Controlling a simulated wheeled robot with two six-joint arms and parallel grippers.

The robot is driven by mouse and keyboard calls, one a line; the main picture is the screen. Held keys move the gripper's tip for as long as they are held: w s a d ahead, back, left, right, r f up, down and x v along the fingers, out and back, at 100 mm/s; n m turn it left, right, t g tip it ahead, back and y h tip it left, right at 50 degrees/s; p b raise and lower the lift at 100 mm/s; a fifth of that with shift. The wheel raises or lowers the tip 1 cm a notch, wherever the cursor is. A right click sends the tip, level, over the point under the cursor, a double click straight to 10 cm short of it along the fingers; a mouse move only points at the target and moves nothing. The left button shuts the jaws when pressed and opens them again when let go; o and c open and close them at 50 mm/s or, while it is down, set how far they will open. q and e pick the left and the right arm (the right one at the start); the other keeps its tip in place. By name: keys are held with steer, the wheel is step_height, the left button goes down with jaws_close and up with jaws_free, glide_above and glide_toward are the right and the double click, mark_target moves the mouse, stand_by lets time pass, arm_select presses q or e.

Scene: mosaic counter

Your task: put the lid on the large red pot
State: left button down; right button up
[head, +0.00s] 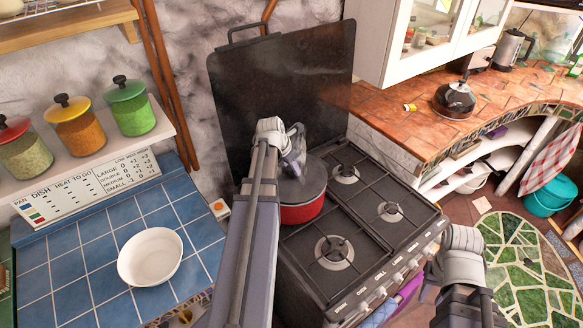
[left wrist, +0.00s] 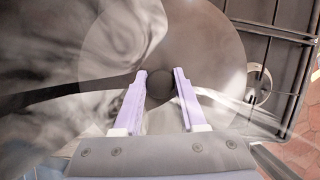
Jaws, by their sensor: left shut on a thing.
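The large red pot (head: 303,212) stands on the left part of the black stove, and its red side shows below a dark grey round lid (head: 314,180). The lid lies level over the pot's top; I cannot tell whether it rests fully on the rim. My left gripper (head: 298,160) is above the lid, shut on its knob. In the left wrist view the round lid (left wrist: 205,55) fills the middle, with its dark knob between the two purple fingers (left wrist: 160,85). My right gripper is at the lower right of the head view; its fingers are not clear.
The stove (head: 350,262) has several bare burners beside the pot. A dark upright panel (head: 285,85) stands behind it. A white bowl (head: 150,257) sits on the blue tiles at left.

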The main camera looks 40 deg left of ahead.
arm_select(q)
steer(key=shift+f+b, duration=0.5)
steer(key=shift+f, duration=0.05)
stand_by(0.4)
steer(key=shift+c, duration=2)
jaws_free()
steer(key=shift+o, duration=0.4)
steer(key=o, duration=0.3)
steer(key=shift+r, duration=0.15)
step_height(320, 180, up, 7)
steer(key=p, duration=0.7)
